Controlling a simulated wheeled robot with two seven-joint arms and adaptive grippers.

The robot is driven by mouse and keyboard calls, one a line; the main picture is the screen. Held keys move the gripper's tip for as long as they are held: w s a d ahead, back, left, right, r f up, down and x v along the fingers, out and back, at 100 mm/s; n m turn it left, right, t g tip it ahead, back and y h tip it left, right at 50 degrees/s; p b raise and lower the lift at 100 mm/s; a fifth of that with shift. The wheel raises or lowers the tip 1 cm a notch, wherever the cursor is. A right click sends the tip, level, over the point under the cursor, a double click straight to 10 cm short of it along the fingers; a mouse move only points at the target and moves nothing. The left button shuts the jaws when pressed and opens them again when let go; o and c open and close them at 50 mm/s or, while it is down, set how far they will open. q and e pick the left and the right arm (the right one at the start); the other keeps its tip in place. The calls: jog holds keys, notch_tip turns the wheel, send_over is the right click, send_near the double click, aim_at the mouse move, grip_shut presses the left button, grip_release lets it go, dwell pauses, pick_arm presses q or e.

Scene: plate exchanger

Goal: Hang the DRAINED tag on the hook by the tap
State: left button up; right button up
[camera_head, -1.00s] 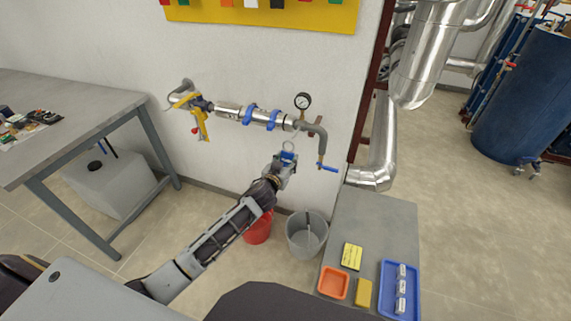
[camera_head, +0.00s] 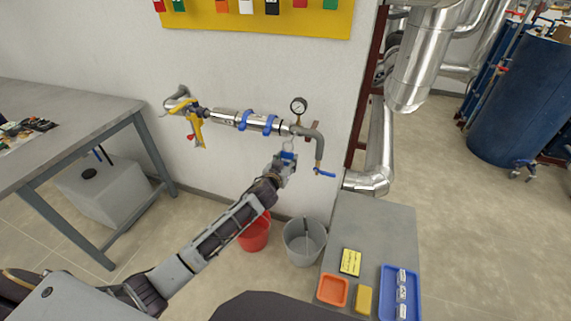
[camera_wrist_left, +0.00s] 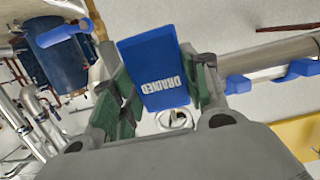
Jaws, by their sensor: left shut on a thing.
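The blue DRAINED tag (camera_wrist_left: 155,75) is held between the two green-padded fingers of my left gripper (camera_wrist_left: 160,82), its white lettering upside down in the left wrist view. In the head view my left gripper (camera_head: 287,160) holds the tag (camera_head: 288,155) just below the pipe, left of the tap. A pale ring (camera_head: 289,144) stands above the tag, near the pipe's underside; I cannot tell whether it touches anything. The tap (camera_head: 323,172) has a blue handle at the end of the grey down-bent pipe. I cannot make out the hook clearly. My right gripper is out of view.
A pressure gauge (camera_head: 298,106) stands above the pipe (camera_head: 228,117). A red bucket (camera_head: 254,234) and a grey bucket (camera_head: 304,242) stand below. The grey bench (camera_head: 375,222) at right holds an orange tray (camera_head: 333,291) and a blue tray (camera_head: 386,305).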

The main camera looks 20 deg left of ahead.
pick_arm(q)
jog(key=shift+w, duration=0.95)
jog(key=shift+w+f+b, duration=0.2)
jog(key=shift+w+b, duration=0.05)
jog(key=shift+b, duration=0.2)
jog(key=shift+w+d+f+b, duration=0.1)
jog(key=shift+w+f+b, duration=0.25)
jog(key=shift+w, duration=0.1)
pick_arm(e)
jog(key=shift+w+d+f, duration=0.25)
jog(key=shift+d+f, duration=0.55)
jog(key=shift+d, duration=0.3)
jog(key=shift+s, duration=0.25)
pick_arm(q)
jog(key=o, duration=1)
jog(key=shift+o, duration=0.2)
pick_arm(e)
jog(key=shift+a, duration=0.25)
